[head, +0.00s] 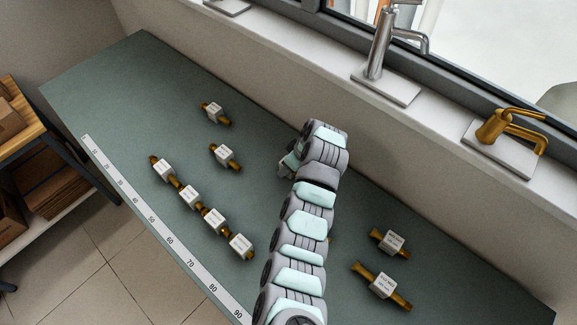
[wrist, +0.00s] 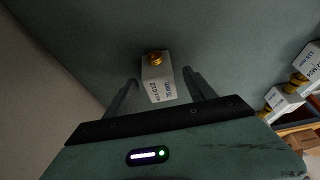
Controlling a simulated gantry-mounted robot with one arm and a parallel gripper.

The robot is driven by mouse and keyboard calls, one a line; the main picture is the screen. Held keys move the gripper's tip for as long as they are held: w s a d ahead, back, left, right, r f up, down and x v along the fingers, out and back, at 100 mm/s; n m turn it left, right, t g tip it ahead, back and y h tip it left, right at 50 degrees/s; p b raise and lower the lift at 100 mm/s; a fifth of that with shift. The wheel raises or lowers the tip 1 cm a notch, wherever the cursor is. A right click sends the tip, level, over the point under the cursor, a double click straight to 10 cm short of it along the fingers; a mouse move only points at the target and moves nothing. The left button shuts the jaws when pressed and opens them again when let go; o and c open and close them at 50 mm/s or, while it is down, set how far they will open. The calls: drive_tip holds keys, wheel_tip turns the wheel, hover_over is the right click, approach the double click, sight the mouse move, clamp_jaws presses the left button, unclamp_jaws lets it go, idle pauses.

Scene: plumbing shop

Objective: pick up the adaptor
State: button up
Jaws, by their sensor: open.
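Several brass fittings, each with a white label block, lie on the green bench; the print is too small to tell which is the adaptor. In the wrist view one such fitting (wrist: 157,82), with a brass threaded end, shows between the two fingers of my gripper (wrist: 160,77). The fingers stand apart on either side of it, with a gap on each side visible. I cannot tell how far below the fingertips it lies. In the head view my gripper (head: 288,163) is mostly hidden by my arm, near the middle of the bench. Fittings lie to its left (head: 225,156) and farther left (head: 214,112).
A row of labelled fittings (head: 190,196) lies by the scale strip (head: 167,238) at the front edge. Two more (head: 391,243) (head: 383,285) lie right of my arm. A wall and a sill with taps (head: 382,55) border the back. The bench's far left is clear.

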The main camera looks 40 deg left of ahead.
drive_tip(key=shift+x, duration=1.15)
clamp_jaws()
